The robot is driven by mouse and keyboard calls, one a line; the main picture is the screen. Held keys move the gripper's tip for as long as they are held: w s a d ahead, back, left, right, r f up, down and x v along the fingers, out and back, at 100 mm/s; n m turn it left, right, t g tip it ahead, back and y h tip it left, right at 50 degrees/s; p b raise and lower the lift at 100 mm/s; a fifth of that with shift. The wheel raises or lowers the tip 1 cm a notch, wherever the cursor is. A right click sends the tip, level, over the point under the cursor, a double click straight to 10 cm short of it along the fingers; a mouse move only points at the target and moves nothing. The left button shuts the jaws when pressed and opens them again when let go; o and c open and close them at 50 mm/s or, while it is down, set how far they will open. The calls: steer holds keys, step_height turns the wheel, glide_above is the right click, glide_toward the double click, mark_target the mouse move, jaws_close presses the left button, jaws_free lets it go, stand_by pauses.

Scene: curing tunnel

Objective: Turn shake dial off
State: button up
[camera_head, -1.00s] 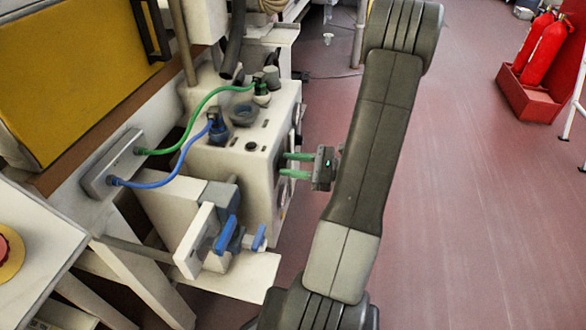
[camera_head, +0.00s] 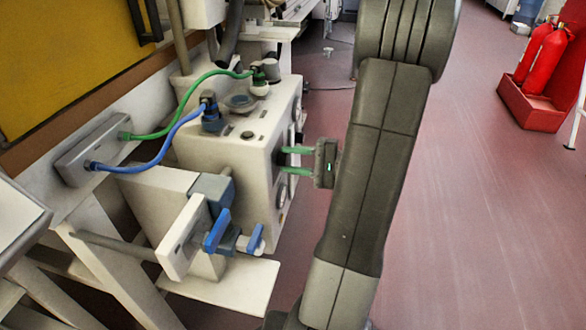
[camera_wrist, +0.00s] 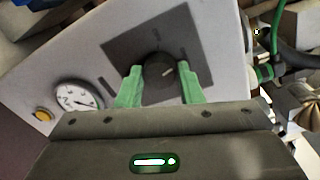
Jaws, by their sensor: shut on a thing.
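The dial (camera_wrist: 160,68) is a dark round knob on a dark square plate (camera_wrist: 121,48) in the white panel, seen in the wrist view. My gripper (camera_wrist: 160,80) has green fingers, one on each side of the dial, shut on it. In the head view my gripper (camera_head: 284,160) reaches from the right to the front face of the white machine (camera_head: 210,155). The dial is hidden there. Small marks show on the plate around the knob, but I cannot read them.
A round gauge (camera_wrist: 78,97) and a yellow button (camera_wrist: 43,115) sit left of the dial. Green (camera_head: 180,95) and blue (camera_head: 150,155) hoses run to the machine's top. Blue-handled valves (camera_head: 217,232) stand below. Fire extinguishers (camera_head: 545,55) stand far right; the red floor between is clear.

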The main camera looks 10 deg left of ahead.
steer(key=shift+s+f+n+t+b, duration=0.1)
steer(key=shift+n+t+b, duration=0.15)
steer(key=shift+n+b, duration=2.2)
steer(key=shift+s+f+n+t+b, duration=0.1)
steer(key=shift+n+t+b, duration=0.15)
steer(key=shift+n+b, duration=2.2)
steer(key=shift+n+p, duration=0.4)
steer(key=shift+n, duration=0.2)
steer(key=o, duration=1)
steer(key=shift+w+r, duration=0.1)
steer(key=d+p, duration=0.1)
steer(key=d, duration=0.3)
steer(key=d+p, duration=0.1)
steer(key=d, duration=0.4)
steer(key=s+d+p, duration=0.1)
steer(key=d, duration=0.3)
steer(key=shift+d+r+p, duration=0.25)
steer(key=shift+d+p, duration=0.1)
steer(key=shift+d, duration=0.05)
